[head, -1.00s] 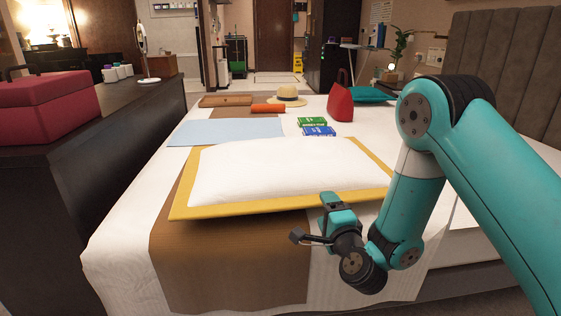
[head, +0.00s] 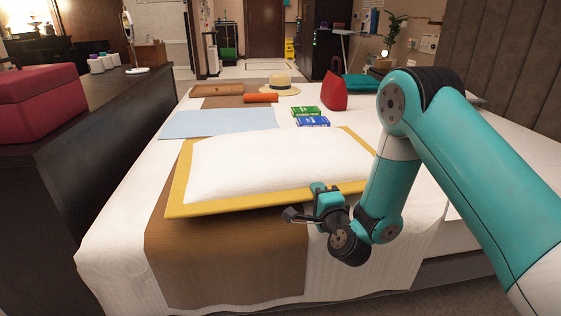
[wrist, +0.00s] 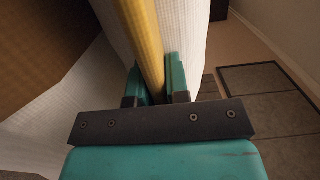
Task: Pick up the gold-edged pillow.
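The gold-edged pillow (head: 255,163) has a plump white middle and a flat yellow-gold border. It lies on the near part of the bed, across a brown runner. My gripper (head: 318,190) is at its near edge, right of the middle. In the wrist view, the gold border (wrist: 145,40) runs between the two teal fingers (wrist: 157,85), which sit close on both sides of it with little gap, so my gripper looks shut on the border. The near border has a shadow beneath it; I cannot tell whether it is raised off the bed.
Beyond the pillow on the bed (head: 112,250) lie a light-blue mat (head: 218,123), a green box (head: 305,112), a blue box (head: 312,122), a red bag (head: 334,90) and a straw hat (head: 279,85). A dark counter (head: 125,115) with a red case (head: 38,103) borders the left.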

